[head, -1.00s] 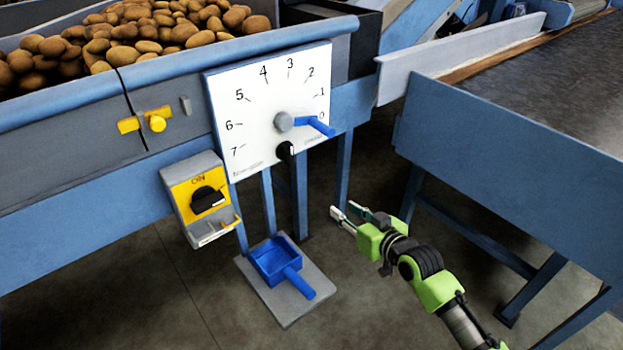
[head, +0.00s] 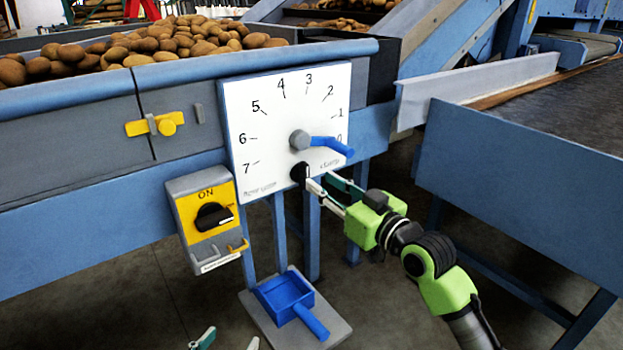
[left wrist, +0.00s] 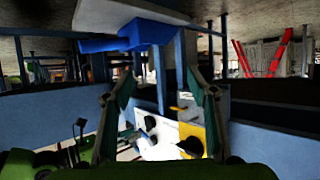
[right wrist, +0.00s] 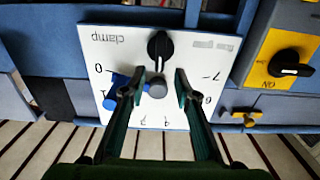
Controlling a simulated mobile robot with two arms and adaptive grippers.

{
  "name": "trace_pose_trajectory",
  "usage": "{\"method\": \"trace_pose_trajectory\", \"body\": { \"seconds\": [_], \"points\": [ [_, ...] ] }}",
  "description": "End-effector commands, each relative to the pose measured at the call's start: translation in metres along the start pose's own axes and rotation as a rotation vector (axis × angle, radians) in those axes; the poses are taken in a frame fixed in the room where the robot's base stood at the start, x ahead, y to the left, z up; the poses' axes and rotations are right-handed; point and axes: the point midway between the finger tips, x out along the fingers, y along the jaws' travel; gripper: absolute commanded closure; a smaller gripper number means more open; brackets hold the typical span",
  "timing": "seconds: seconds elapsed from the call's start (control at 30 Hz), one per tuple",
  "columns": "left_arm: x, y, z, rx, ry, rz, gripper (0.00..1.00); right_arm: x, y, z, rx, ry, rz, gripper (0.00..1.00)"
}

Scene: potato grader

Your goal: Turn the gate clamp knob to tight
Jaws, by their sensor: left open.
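The black gate clamp knob (head: 300,174) sits on the lower edge of the white dial plate (head: 265,150), near the word "clamp". In the right wrist view the knob (right wrist: 160,47) appears upside down, its white mark pointing towards the grey hub (right wrist: 157,88). My right gripper (head: 318,186) is open and empty, its tips close to the knob's right side in the head view. In the right wrist view its fingers (right wrist: 156,84) are apart, with the knob beyond them; contact cannot be told. My left gripper (head: 229,340) is open and empty at the bottom edge, also in the left wrist view (left wrist: 160,92).
A blue lever (head: 333,147) sticks out from the hub just above my right gripper. A yellow switch box (head: 206,217) stands left of the plate. A blue scoop-like tray (head: 287,296) is below on a grey base. A blue conveyor frame (head: 510,190) is at right.

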Motion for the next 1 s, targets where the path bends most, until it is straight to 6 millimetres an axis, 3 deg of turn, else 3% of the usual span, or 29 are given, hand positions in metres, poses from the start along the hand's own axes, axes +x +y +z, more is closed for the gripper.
{"method": "trace_pose_trajectory", "body": {
  "seconds": [0.1,0.3,0.73,0.77,0.87,1.0],
  "points": [
    [0.003,0.003,-0.021,0.000,0.102,0.006,0.47,0.022,0.000,0.001,0.000,0.001,0.000,0.72],
    [0.002,0.006,-0.050,-0.001,0.227,0.013,0.47,0.045,0.000,0.001,0.000,0.001,0.001,0.72],
    [0.000,0.008,-0.062,-0.001,0.280,0.016,0.47,0.054,0.000,0.000,-0.001,0.000,0.001,0.72],
    [0.000,0.008,-0.062,-0.001,0.279,0.016,0.47,0.054,0.000,0.000,-0.001,0.000,0.001,0.74],
    [0.000,0.008,-0.062,-0.001,0.279,0.016,0.47,0.053,0.000,0.000,-0.001,0.000,0.001,1.00],
    [0.000,0.007,-0.062,-0.001,0.279,0.016,0.47,0.053,0.000,0.001,-0.001,0.000,0.001,1.00]
  ]
}}
